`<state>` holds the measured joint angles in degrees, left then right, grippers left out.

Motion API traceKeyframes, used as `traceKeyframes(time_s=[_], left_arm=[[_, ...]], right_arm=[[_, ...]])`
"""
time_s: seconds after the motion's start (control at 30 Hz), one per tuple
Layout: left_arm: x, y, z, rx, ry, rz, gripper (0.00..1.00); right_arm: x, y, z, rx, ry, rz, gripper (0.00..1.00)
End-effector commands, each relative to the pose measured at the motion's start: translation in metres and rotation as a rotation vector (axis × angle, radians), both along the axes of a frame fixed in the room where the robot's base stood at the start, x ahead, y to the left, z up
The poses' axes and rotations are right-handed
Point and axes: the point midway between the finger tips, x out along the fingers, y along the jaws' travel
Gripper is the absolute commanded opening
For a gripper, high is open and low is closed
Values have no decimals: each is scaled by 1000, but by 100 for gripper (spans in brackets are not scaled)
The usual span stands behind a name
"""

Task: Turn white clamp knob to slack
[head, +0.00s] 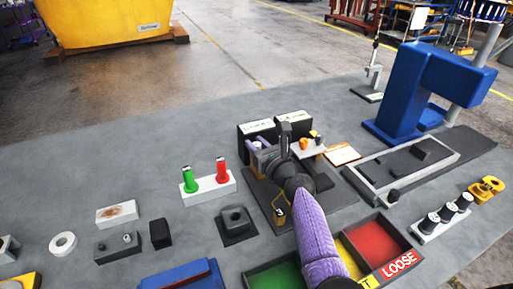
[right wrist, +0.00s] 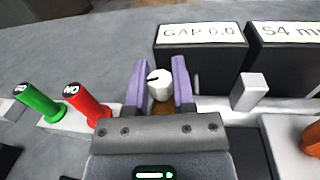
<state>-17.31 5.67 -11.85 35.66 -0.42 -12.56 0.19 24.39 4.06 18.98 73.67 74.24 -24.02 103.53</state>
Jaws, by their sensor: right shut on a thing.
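The white clamp knob (right wrist: 159,84) has a dark mark on its top and stands between the two purple fingers of my right gripper (right wrist: 160,86) in the right wrist view. The fingers are shut on it, one on each side. In the head view my right gripper (head: 257,143) reaches to the fixture in the middle of the table, in front of two dark display boxes. My left gripper is not in view.
A display (right wrist: 201,34) reads GAP 0.0. Green (head: 188,180) and red (head: 222,171) GO/NO handles stand left of the fixture. A grey block (right wrist: 250,91) rises right of the knob. A red bin (head: 375,242) labelled LOOSE lies in front. A blue press (head: 420,90) stands behind right.

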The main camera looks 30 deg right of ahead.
Motion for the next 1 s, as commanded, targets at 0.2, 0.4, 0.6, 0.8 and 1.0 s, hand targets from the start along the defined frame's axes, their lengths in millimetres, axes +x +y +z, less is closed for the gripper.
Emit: traceKeyframes(time_s=[0.2,0.4,0.6,0.8,1.0], left_arm=[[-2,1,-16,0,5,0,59],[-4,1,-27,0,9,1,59],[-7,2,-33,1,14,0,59],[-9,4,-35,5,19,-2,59],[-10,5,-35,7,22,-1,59]], right_arm=[[0,-1,-3,-2,0,168,0],[0,-1,-2,-1,-1,289,0],[0,-1,-1,0,-1,365,0],[0,0,0,1,-2,400,0],[0,0,1,1,-2,406,0]])
